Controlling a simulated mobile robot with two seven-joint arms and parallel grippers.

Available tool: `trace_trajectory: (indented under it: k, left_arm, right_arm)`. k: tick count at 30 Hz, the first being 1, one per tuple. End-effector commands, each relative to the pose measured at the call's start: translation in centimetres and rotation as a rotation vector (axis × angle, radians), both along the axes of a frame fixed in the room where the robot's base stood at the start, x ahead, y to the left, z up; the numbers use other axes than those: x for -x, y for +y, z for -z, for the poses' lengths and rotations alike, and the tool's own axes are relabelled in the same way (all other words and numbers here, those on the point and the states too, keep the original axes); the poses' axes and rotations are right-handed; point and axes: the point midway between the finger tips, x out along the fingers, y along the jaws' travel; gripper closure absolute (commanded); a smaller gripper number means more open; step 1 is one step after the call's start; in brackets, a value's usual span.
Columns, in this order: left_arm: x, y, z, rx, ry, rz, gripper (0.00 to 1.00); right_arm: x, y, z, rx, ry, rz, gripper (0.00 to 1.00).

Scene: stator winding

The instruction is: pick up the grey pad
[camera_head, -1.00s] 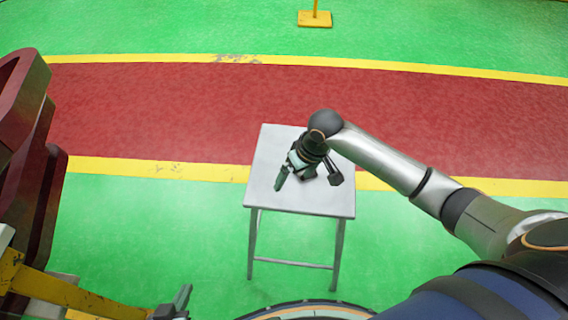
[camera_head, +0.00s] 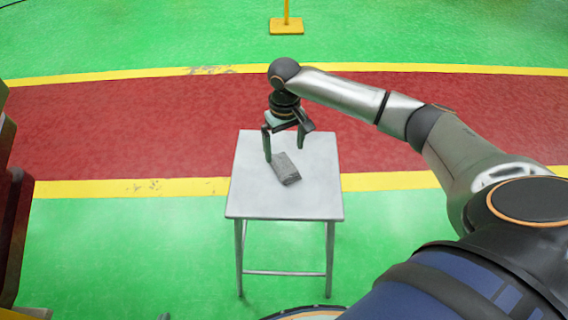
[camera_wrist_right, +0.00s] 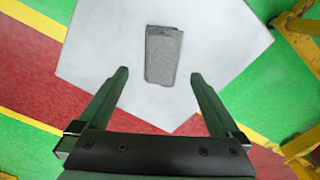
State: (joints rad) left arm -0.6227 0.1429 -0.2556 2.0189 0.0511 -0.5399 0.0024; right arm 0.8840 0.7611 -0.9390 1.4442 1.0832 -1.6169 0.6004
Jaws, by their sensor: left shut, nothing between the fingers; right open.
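The grey pad (camera_head: 286,170) lies flat on top of a pale metal table (camera_head: 255,200). In the right wrist view the grey pad (camera_wrist_right: 163,55) is an upright rectangle, ahead of the fingers and roughly centred between them. My right gripper (camera_head: 284,154) is open and empty, pointing down above the table just behind the pad in the head view. Its two fingers (camera_wrist_right: 160,75) stand apart on either side of the pad's lower end, not closed on it. Only a tip of my left gripper (camera_head: 165,317) shows at the bottom edge, shut and away from the table.
The table top around the pad is bare. A dark red structure (camera_head: 14,210) stands at the left edge. A yellow post on a base (camera_head: 287,25) stands far off on the green floor. The floor around the table is clear.

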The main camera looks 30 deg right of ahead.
Motion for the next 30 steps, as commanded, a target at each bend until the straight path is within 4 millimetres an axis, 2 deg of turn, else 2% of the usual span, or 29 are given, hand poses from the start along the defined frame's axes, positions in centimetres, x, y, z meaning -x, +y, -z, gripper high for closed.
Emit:
trace_trajectory:
  k: [5, 12, 22, 30]
  left_arm:
    - [0.4, 0.1, 0.5, -0.001, 0.006, -0.002, 1.0]
    - [0.6, 0.4, 1.2, -0.004, 0.006, -0.005, 1.0]
    - [0.5, 0.4, 1.2, -0.005, 0.004, -0.005, 1.0]
    - [0.5, 0.5, 1.2, -0.006, 0.005, -0.005, 1.0]
  right_arm:
    - [0.2, 0.1, 1.6, 0.001, 0.001, -0.001, 0.0]
    - [0.4, 0.2, 5.0, 0.001, 0.0, -0.001, 0.0]
    - [0.4, 0.2, 5.6, 0.001, -0.002, -0.002, 0.0]
    - [0.4, 0.2, 5.6, 0.0, -0.002, -0.002, 0.3]
